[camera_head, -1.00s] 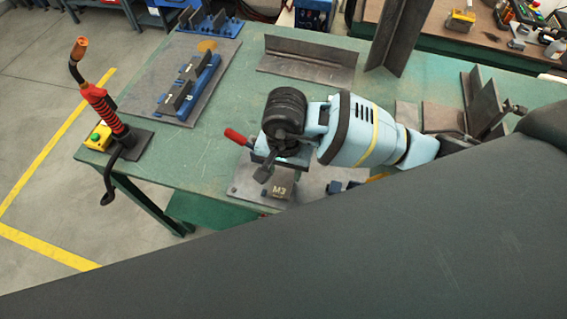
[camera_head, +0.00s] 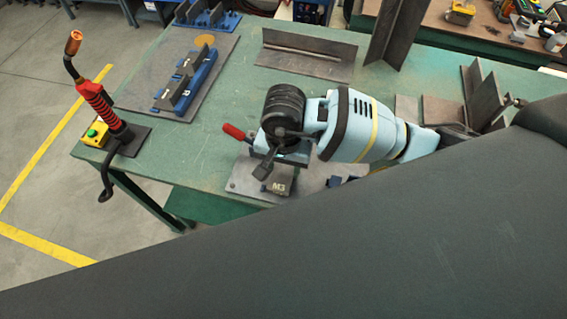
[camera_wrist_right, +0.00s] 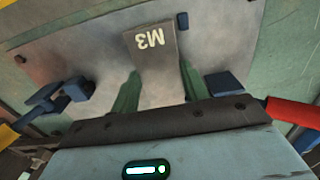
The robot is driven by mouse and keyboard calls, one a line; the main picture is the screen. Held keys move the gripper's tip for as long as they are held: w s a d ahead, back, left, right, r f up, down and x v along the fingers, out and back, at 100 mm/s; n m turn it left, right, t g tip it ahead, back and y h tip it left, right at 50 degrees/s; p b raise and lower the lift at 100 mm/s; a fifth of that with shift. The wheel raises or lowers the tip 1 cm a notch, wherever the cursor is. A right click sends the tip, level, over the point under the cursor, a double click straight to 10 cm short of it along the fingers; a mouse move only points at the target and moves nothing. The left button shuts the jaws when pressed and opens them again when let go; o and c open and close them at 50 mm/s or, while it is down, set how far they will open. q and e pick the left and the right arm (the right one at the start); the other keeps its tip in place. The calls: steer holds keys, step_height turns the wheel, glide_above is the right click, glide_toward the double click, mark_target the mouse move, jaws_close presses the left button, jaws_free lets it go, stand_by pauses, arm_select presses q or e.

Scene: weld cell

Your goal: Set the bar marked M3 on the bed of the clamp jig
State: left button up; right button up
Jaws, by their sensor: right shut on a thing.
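My right gripper (camera_head: 268,171) is shut on the bar marked M3 (camera_head: 279,187), a short dark grey piece with pale lettering. In the right wrist view the bar (camera_wrist_right: 155,50) sits between the two green fingers of my right gripper (camera_wrist_right: 160,88). Under it is the clamp jig's grey plate (camera_head: 240,185), with blue blocks and a red handle (camera_head: 233,131). The bar overlaps the plate in both views; I cannot tell whether it touches the jig's bed. The gripper hides part of the jig. My left gripper is not in view.
A welding torch (camera_head: 95,95) stands on the table's left end beside a yellow box with a green button (camera_head: 93,134). A plate with a blue fixture (camera_head: 188,82) lies at the back left. Steel angle pieces (camera_head: 310,52) stand behind. A dark arm link of mine fills the lower foreground.

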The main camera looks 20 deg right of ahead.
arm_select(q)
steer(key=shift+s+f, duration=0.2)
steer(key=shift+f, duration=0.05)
arm_select(e)
steer(key=shift+f, duration=0.2)
steer(key=o, duration=1.1)
steer(key=shift+c, duration=0.2)
steer(key=shift+f, duration=0.15)
step_height(320, 180, up, 8)
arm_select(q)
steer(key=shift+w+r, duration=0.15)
